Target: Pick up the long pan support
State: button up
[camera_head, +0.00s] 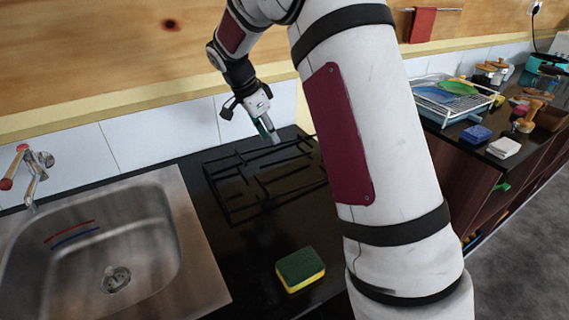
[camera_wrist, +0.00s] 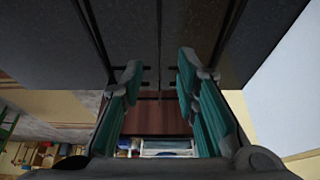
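The long pan support (camera_head: 280,201) is a black grate lying on the dark counter, right of the sink, in the head view. My gripper (camera_head: 270,133) is over its back part, with the fingertips pointing down. My own arm hides part of its right side. In the wrist view, the two teal-padded fingers (camera_wrist: 158,85) are open and apart. A thin dark bar of the pan support (camera_wrist: 159,45) runs between them, and other bars pass outside on each side. I cannot tell whether the fingers touch any bar.
A steel sink (camera_head: 190,235) is at the left, with a tap (camera_head: 33,178) behind it. A green and yellow sponge (camera_head: 300,270) lies in front of the pan support. The tiled wall (camera_head: 150,132) is close behind. A dish rack (camera_head: 450,97) stands on the right counter.

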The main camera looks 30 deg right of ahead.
jog(key=x, duration=0.5)
jog(key=shift+f, duration=0.35)
jog(key=shift+d+p+x, duration=0.25)
jog(key=shift+p+x, duration=0.35)
jog(key=shift+x, duration=2)
jog(key=shift+r, duration=0.1)
grip_shut()
